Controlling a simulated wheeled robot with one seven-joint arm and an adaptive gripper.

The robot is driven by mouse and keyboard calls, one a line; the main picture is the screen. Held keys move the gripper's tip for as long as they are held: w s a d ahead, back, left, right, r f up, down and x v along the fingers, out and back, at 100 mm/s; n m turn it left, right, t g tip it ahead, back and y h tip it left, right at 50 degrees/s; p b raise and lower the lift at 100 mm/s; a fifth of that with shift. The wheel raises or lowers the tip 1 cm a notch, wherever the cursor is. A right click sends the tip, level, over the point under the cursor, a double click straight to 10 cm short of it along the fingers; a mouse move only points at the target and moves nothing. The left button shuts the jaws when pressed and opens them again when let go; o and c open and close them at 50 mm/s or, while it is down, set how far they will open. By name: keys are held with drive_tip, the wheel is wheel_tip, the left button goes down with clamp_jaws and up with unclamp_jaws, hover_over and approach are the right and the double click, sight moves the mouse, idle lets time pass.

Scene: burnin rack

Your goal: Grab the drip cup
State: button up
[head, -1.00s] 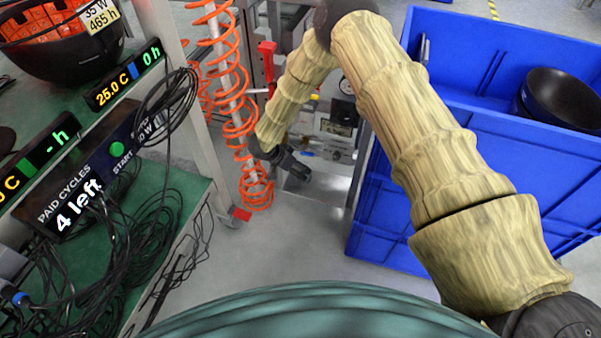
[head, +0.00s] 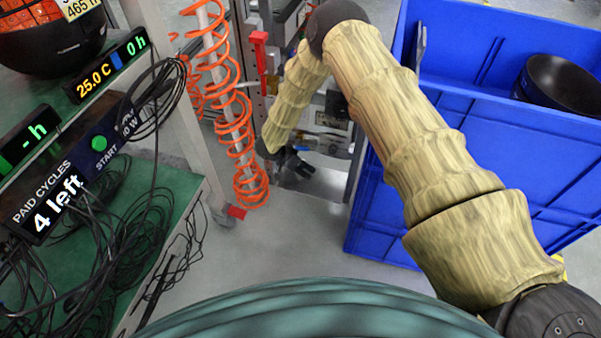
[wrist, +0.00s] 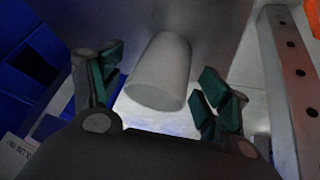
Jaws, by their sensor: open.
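The drip cup, a plain whitish cup (wrist: 160,75), shows in the wrist view, tilted in the picture, between and a little beyond the two green-padded fingers of my gripper (wrist: 158,98). My gripper is open, and a gap shows between the cup and each finger. In the head view my gripper (head: 298,162) is a small dark shape at the end of my sleeved arm, low by the metal stand. I cannot make out the cup in the head view.
A blue bin (head: 480,150) with a black bowl (head: 565,84) stands at the right. An orange coiled hose (head: 240,130) hangs left of my arm. The rack shelf (head: 185,195) at the left carries displays and loose black cables. Grey floor (head: 290,240) is clear in front.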

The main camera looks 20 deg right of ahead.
drive_tip(key=c, duration=1.3)
drive_tip(key=shift+r+p, duration=0.15)
drive_tip(key=shift+p, duration=0.15)
